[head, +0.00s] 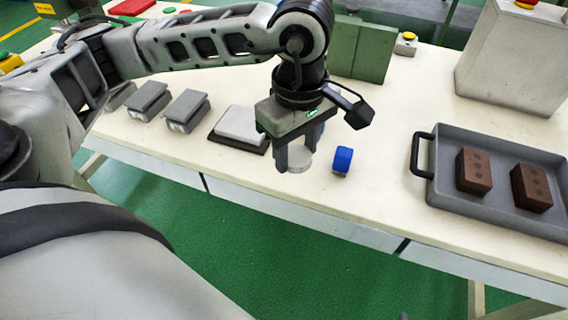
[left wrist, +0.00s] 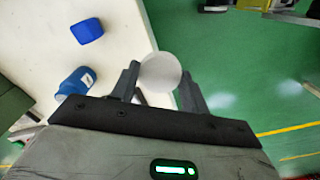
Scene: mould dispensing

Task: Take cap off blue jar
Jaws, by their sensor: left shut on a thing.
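My left gripper (head: 296,160) is shut on a white round piece (head: 300,157), which looks like a cap. It holds the piece near the table's front edge; the piece also shows between the fingers in the left wrist view (left wrist: 161,72). A small blue thing (head: 342,160) stands on the table just right of the gripper, apart from it. The left wrist view shows two blue things on the table: a rounded blue jar with a white label (left wrist: 76,82) and a plain blue block-like one (left wrist: 88,30). The gripper seems to hide the labelled jar in the head view. My right gripper is out of view.
A grey tray (head: 447,192) with two brown bricks (head: 474,170) stands at the right. A grey plate on a black base (head: 240,127) and several grey blocks (head: 187,108) lie left of the gripper. A green box (head: 360,50) stands behind. The table between blue thing and tray is clear.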

